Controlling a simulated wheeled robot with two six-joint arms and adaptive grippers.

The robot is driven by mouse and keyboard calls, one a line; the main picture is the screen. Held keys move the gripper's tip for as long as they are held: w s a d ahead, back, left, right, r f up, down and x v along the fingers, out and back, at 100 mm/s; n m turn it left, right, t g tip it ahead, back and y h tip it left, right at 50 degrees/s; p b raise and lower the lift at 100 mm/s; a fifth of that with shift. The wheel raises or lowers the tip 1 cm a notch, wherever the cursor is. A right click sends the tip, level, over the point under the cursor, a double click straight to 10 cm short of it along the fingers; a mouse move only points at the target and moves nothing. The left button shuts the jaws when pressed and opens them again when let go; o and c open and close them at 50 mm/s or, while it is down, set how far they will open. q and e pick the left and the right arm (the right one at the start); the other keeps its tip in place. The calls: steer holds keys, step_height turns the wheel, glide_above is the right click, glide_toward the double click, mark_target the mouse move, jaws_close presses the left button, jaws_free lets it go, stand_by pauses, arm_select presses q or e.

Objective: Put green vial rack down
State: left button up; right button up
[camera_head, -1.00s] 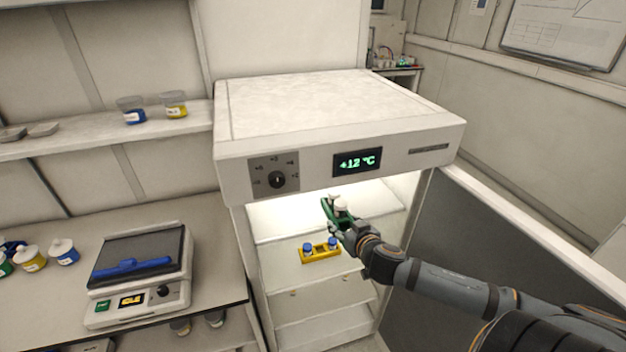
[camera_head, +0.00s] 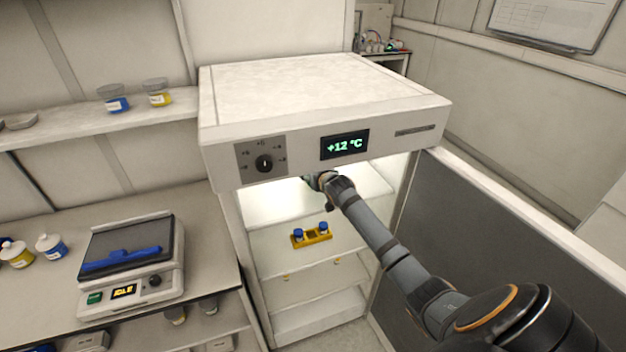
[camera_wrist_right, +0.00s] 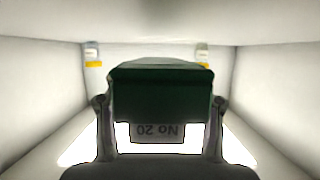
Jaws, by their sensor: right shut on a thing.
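My right gripper (camera_head: 318,182) reaches into the open fridge, just under its upper front edge. In the right wrist view my right gripper (camera_wrist_right: 161,125) is shut on the green vial rack (camera_wrist_right: 160,92), with a finger on each side. A label reading "No 20" shows upside down below the green part. In the head view the rack is mostly hidden by the gripper and the fridge front. I cannot tell whether it touches a shelf. My left gripper is not in view.
A yellow rack (camera_head: 311,238) with two blue-capped vials stands on a lower fridge shelf. The fridge (camera_head: 320,105) displays +12 °C. Its open door (camera_head: 480,245) is at the right. A bench device (camera_head: 130,265) stands left. Bright walls enclose the rack in the wrist view.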

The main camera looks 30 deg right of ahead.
steer(key=shift+f+p, duration=0.45)
steer(key=shift+f, duration=1.4)
steer(key=o, duration=1.3)
steer(key=shift+s, duration=0.1)
steer(key=shift+c, duration=0.2)
steer(key=shift+r, duration=0.2)
steer(key=v, duration=1.2)
steer(key=shift+s+a+f, duration=0.1)
steer(key=shift+f, duration=0.05)
